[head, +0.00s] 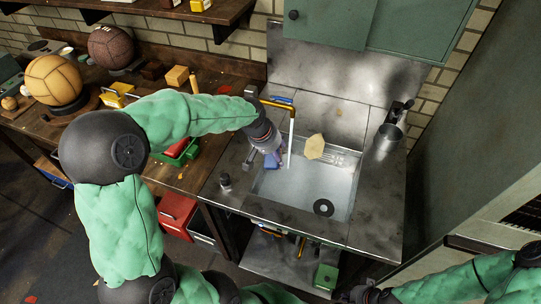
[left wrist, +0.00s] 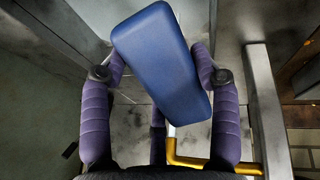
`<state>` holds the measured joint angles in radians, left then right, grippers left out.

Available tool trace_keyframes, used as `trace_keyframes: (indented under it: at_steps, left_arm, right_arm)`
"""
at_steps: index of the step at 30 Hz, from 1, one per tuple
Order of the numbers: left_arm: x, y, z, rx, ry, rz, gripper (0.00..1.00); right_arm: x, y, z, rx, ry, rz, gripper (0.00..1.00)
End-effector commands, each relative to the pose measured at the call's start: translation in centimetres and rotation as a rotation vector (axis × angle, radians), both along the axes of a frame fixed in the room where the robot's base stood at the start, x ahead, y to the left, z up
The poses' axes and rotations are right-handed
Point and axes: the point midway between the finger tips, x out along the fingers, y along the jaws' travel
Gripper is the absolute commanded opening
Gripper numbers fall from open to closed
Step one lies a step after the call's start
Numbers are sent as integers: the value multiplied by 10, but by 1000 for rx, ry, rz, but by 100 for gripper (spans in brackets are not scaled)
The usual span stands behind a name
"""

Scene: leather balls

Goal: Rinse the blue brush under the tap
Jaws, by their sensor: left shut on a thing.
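The blue brush (left wrist: 165,65) is a blue block held between the purple fingers of my left gripper (left wrist: 160,75) in the left wrist view. I cannot see its bristles. In the head view my left gripper (head: 272,158) is over the left side of the sink (head: 262,190), with the brush (head: 271,161) low in its fingers. The brass tap (head: 292,112) stands at the back of the sink, and a pale stream falls from it just right of the brush. The tap also shows in the left wrist view (left wrist: 215,165). My right gripper (head: 365,294) is cut off at the bottom edge.
A tan sponge-like piece (head: 315,147) lies at the back of the sink, and a black round drain piece (head: 323,207) is on its floor. A metal cup (head: 386,140) stands on the right rim. A small dark jar (head: 225,181) is on the left counter.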

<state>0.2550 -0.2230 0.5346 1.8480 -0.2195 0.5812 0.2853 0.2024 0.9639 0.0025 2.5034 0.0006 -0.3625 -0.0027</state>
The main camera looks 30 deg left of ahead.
Motion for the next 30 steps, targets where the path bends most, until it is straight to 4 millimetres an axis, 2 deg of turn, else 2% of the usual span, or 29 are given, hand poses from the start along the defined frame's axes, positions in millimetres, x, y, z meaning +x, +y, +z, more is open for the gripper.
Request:
trace_keyframes:
  at_steps: [30]
  left_arm:
    - [82,-7,-16,0,0,0,26]
  right_arm:
    - [0,0,0,0,0,0,0]
